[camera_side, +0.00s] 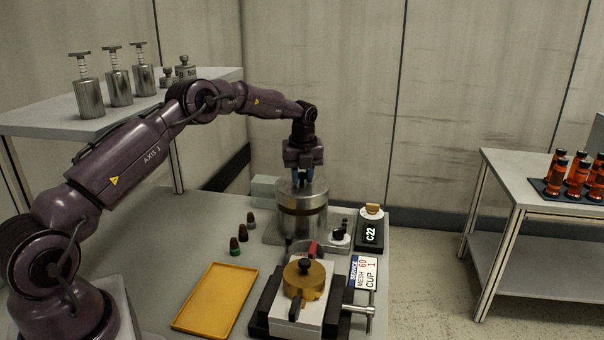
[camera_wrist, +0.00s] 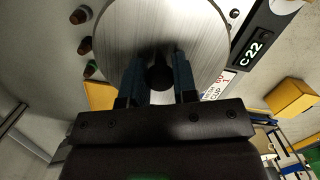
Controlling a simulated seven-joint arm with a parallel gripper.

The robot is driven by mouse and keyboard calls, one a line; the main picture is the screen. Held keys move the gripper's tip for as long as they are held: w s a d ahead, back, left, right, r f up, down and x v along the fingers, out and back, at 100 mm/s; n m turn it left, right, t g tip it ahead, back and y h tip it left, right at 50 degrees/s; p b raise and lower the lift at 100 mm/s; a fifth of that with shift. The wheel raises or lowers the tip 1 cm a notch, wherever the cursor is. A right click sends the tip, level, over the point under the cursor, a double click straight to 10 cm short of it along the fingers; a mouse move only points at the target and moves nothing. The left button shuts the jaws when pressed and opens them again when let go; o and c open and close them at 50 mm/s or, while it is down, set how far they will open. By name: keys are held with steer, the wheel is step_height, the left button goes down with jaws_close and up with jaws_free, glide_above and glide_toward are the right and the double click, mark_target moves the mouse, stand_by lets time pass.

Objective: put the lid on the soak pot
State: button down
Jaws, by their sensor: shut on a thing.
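The soak pot (camera_side: 301,222) is a metal cylinder standing on a grey base on the table. The lid (camera_side: 316,187) is a brushed metal disc at the top of the pot, and it fills much of the wrist view (camera_wrist: 205,35). My gripper (camera_side: 303,177) points straight down over the pot. In the wrist view its two blue fingers (camera_wrist: 159,75) are on either side of the lid's dark knob (camera_wrist: 159,74), shut on it. The lid looks level. I cannot tell whether it rests fully on the rim.
A yellow tray (camera_side: 214,298) lies in front, beside a vise-like fixture holding a brass part (camera_side: 304,280). Small dark-capped bottles (camera_side: 238,244) stand left of the pot. A C22 display (camera_side: 369,232) and a label card (camera_side: 365,273) are at right.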

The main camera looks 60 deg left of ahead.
mark_target(302, 173)
steer(key=shift+f, duration=0.9)
stand_by(1.4)
jaws_free()
stand_by(0.6)
steer(key=shift+r, duration=4.05)
